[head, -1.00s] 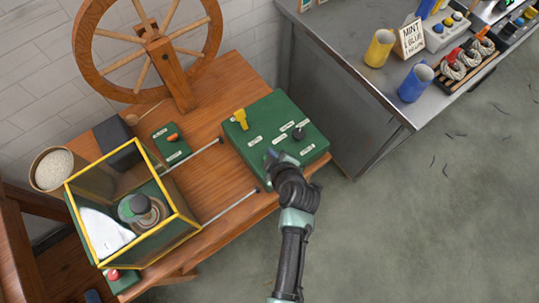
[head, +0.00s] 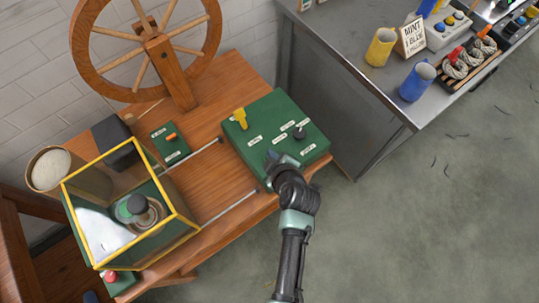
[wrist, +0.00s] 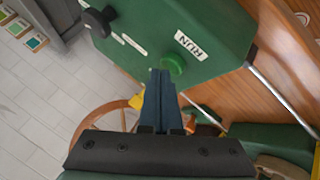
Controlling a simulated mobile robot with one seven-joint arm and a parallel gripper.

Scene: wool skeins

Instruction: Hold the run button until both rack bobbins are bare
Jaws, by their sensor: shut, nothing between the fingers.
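My gripper (wrist: 159,74) is shut and empty, with its fingertips pointing at the green control box (head: 262,120). In the wrist view a round green button (wrist: 174,66) sits right at the fingertips, beside the RUN label (wrist: 190,45). The fingertips overlap the button's edge in the picture; I cannot tell if they press it. In the head view my gripper (head: 272,157) hides the button. I cannot make out the rack bobbins for certain.
The box also carries a yellow lever (head: 240,117) and a black knob (head: 299,132). A red button (head: 110,277) is at the table's front left. A grey bench (head: 375,85) with yellow and blue mugs stands right. The floor in front is clear.

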